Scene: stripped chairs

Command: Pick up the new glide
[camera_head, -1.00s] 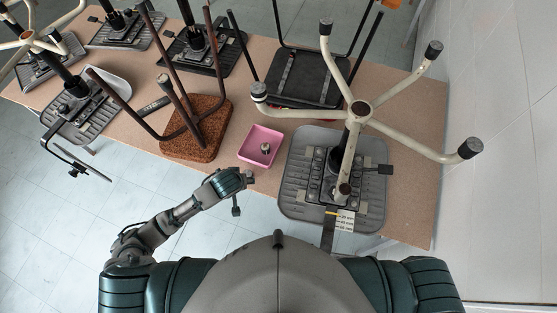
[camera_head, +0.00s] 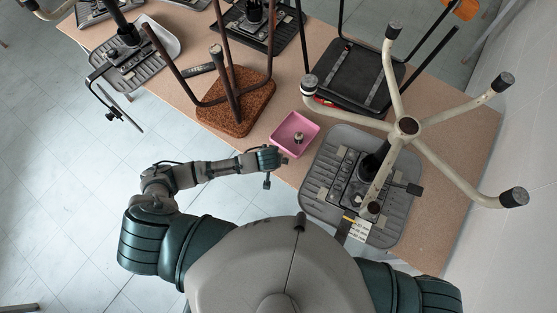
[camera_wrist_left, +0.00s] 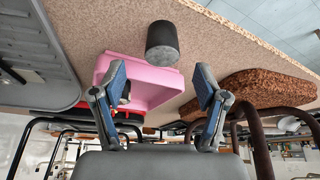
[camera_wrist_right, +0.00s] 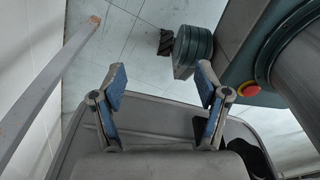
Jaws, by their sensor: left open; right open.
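A pink tray (camera_head: 278,137) lies on the brown table between two upturned chairs. A small metallic and dark piece (camera_head: 298,138) stands in it, perhaps a glide. In the left wrist view, a dark cylinder (camera_wrist_left: 162,43) stands on the table beside the tray (camera_wrist_left: 150,82); I cannot tell which of the two is the new glide. My left gripper (camera_head: 280,158) is open and empty at the table's front edge, its fingers (camera_wrist_left: 160,90) spread towards the tray. My right gripper (camera_wrist_right: 160,90) is open and empty; it is hidden in the head view.
An upturned chair with a grey seat (camera_head: 325,205) and pale splayed legs stands right of the tray. A cork-seated chair (camera_head: 250,105) stands left of it, a black-seated one (camera_head: 360,80) behind. A grey panel (camera_wrist_right: 160,120) lies below my right gripper. Bare table (camera_head: 300,172) shows near the tray.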

